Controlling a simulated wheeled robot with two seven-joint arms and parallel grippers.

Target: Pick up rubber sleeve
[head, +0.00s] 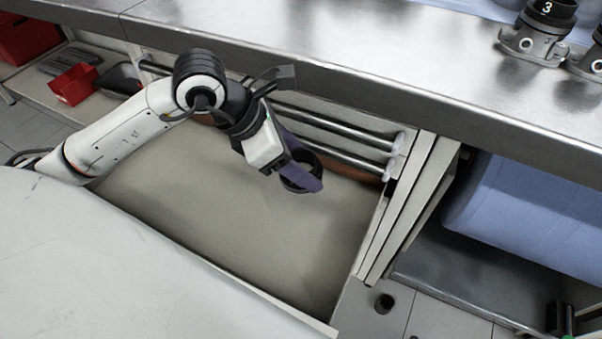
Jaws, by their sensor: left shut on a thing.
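The rubber sleeve (297,187) is a dark, round, hollow ring, seen in the head view over the open drawer (240,235). My left gripper (304,176) has purple fingers and is shut on the sleeve's wall. The fingers hide part of the sleeve. I cannot tell for sure whether the sleeve touches the drawer bottom or hangs just above it. My right gripper is not in view.
A steel worktop (400,75) overhangs the drawer's back. Metal parts with black collars, one marked 3 (540,38), stand on it at the right. A red bin (74,84) is at the left. A small dark cylinder (384,303) is on the floor. The drawer is otherwise bare.

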